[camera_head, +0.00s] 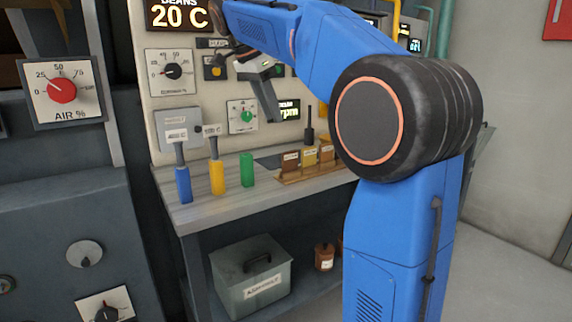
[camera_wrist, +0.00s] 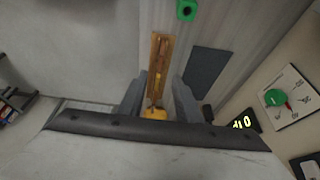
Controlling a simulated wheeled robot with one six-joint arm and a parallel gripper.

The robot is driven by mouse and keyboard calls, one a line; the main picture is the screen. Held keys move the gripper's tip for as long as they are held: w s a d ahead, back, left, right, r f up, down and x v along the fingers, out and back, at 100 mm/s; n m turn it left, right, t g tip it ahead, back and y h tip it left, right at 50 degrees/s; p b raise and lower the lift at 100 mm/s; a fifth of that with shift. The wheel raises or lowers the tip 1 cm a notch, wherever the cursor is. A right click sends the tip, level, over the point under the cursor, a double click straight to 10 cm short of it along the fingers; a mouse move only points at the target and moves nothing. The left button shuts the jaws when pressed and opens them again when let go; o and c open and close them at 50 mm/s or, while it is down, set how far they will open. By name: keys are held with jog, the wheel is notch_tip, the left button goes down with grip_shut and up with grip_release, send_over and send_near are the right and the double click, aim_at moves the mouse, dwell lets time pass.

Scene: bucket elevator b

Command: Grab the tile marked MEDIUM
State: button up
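A wooden rack (camera_head: 302,177) stands on the workbench and holds three upright tiles: a dark brown one (camera_head: 291,161) at left, a yellow-tan one (camera_head: 310,158) in the middle and a brown one (camera_head: 327,154) at right. Their labels are too small to read, so I cannot tell which says MEDIUM. My gripper (camera_head: 272,108) points down above the bench, in front of the control panel. In the wrist view my gripper (camera_wrist: 158,98) is open, its two fingers apart. The narrow rack (camera_wrist: 161,45) lies below, lined up between them. A yellow-orange piece shows between the finger bases.
Blue (camera_head: 183,186), yellow (camera_head: 216,178) and green (camera_head: 247,170) blocks stand left of the rack. A dark flat pad (camera_wrist: 206,67) lies beside the rack. The control panel with dials (camera_head: 242,115) rises behind the bench. A grey lidded box (camera_head: 250,285) sits on the lower shelf.

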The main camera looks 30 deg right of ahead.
aim_at(287, 152)
jog(key=x, duration=1.1)
jog(key=shift+f, duration=0.15)
jog(key=shift+x, duration=2.7)
grip_shut()
